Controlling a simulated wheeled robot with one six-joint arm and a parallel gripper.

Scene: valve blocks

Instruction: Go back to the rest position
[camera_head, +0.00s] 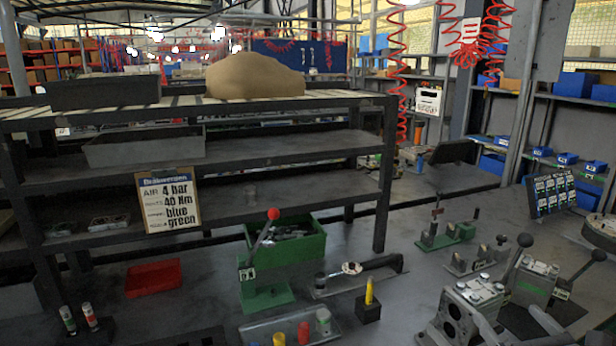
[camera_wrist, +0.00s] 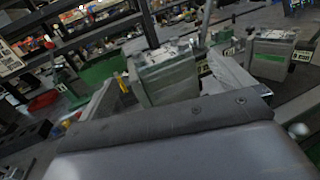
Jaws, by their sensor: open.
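My gripper (camera_head: 508,318) is at the bottom right of the head view, its two grey fingers apart and partly cut off by the frame edge. I see nothing held between them. A grey valve block (camera_head: 478,292) stands on the bench just behind the fingers. A second valve block (camera_head: 535,280) with a black-knobbed lever stands to its right. In the wrist view the two blocks show as a nearer one (camera_wrist: 168,78) and a farther one (camera_wrist: 272,55). A broad grey surface fills the bottom of the wrist view and hides what lies below.
A green lever press (camera_head: 264,290) with a red knob stands mid-bench. A green bin (camera_head: 290,246), a red tray (camera_head: 153,278) and a yellow pointed part on a black block (camera_head: 368,304) are nearby. A dark shelf (camera_head: 300,146) with a sign (camera_head: 168,202) stands behind.

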